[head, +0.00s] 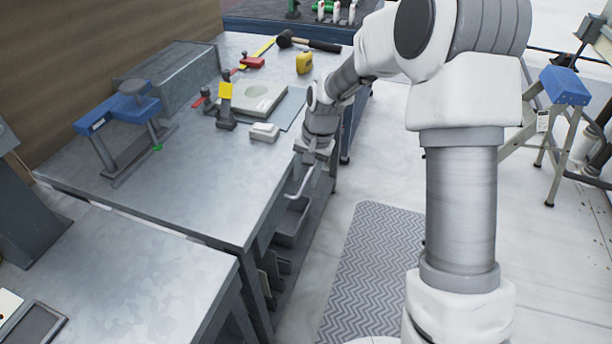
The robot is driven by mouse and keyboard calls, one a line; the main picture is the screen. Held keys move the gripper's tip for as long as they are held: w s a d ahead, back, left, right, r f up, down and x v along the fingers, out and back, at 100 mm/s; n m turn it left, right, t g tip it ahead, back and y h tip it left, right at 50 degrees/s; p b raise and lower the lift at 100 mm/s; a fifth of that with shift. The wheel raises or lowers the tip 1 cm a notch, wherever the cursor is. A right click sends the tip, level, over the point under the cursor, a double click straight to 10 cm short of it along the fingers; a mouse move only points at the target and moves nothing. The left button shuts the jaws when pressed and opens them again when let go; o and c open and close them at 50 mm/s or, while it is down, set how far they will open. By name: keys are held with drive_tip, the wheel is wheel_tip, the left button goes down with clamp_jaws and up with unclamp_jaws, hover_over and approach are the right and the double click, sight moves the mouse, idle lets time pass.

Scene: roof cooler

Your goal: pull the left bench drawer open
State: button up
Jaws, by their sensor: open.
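The metal-topped bench (190,205) runs along the left of the head view, with its front facing right. A grey drawer-like box (291,222) shows under its front edge, its hollow inside partly visible from above. I cannot tell how far it stands out, or whether it is the left drawer. My gripper (303,180) points down at the bench's front edge, just above and beside this box. It is open. A pale bar shows at its tips. I cannot tell whether that bar is a finger or a handle, or whether there is contact.
On the bench are a blue-topped clamp-like tool (120,112), a grey metal box (170,75), a yellow tape measure (304,63), a mallet (305,42) and a small white block (264,132). A grey zigzag mat (370,265) lies on the floor. A blue-topped step stool (565,86) stands right.

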drive_tip(key=shift+c, duration=0.2)
clamp_jaws()
idle(1.2)
